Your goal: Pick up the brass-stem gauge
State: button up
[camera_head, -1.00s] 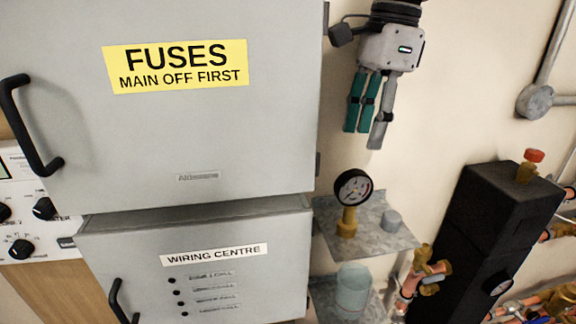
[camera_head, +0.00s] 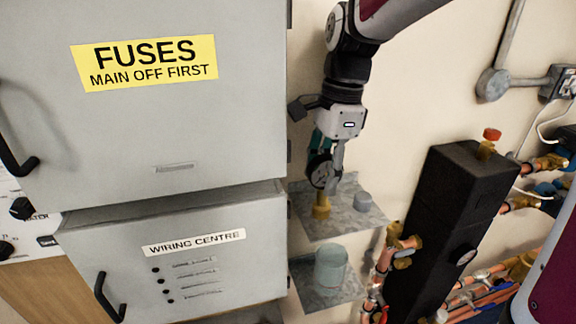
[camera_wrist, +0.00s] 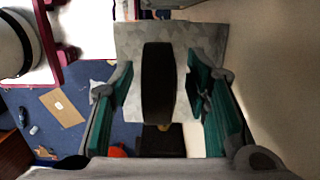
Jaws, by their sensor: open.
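The brass-stem gauge (camera_head: 321,205) stands upright on the upper grey metal shelf (camera_head: 345,222), its black round dial partly behind my fingers. My gripper (camera_head: 328,168) has come down from above, with its fingers at the height of the dial. In the wrist view, the gauge's dark dial (camera_wrist: 158,85) appears edge-on between the two green-padded fingers of my gripper (camera_wrist: 160,95). A gap shows on both sides of it. The gripper is open. The brass stem is mostly hidden below the dial in the wrist view.
A small grey cylinder (camera_head: 363,201) stands right of the gauge on the same shelf. A pale cup (camera_head: 331,266) sits on the lower shelf. The grey fuse cabinet (camera_head: 230,120) is close at left. A black block (camera_head: 437,220) and copper pipework (camera_head: 385,262) stand at right.

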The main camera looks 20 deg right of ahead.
grip_shut()
dwell(0.3)
